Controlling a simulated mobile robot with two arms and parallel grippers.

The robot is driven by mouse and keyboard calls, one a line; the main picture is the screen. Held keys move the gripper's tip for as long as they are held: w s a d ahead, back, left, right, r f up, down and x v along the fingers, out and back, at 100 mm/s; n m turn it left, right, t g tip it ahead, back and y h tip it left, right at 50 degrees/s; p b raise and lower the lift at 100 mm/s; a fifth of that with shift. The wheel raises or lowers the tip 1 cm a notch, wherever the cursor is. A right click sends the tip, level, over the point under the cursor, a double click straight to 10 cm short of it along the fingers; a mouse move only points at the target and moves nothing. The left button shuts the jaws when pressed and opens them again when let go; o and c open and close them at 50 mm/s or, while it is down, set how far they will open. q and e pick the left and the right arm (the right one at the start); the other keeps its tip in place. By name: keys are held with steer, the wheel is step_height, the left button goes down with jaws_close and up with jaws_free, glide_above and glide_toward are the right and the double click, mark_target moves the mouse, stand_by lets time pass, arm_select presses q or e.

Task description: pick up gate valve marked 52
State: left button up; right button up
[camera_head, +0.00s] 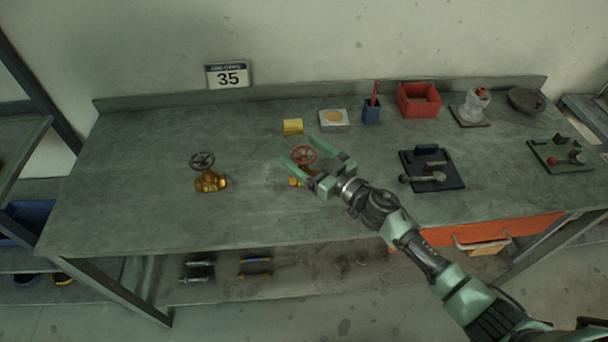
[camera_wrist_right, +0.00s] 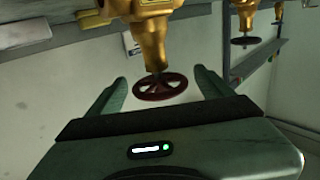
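A brass gate valve with a red handwheel (camera_head: 303,154) stands mid-bench; its body is partly hidden behind my right gripper (camera_head: 298,150). That gripper is open, with its two fingers spread on either side of the red wheel. In the right wrist view the red handwheel (camera_wrist_right: 160,87) lies between the open fingertips, with gaps on both sides, and the brass body (camera_wrist_right: 148,35) shows turned upside down. A second brass gate valve (camera_head: 210,181) with a dark handwheel stands to the left; it also shows in the wrist view (camera_wrist_right: 244,18). No 52 marking is readable. My left gripper is not in view.
A sign reading 35 (camera_head: 228,75) stands at the bench's back. A black fixture (camera_head: 431,170) sits right. The front left is clear.

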steer(key=c, duration=1.5)
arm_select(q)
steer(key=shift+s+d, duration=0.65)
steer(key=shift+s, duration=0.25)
arm_select(e)
steer(key=shift+w+r, duration=0.1)
jaws_close()
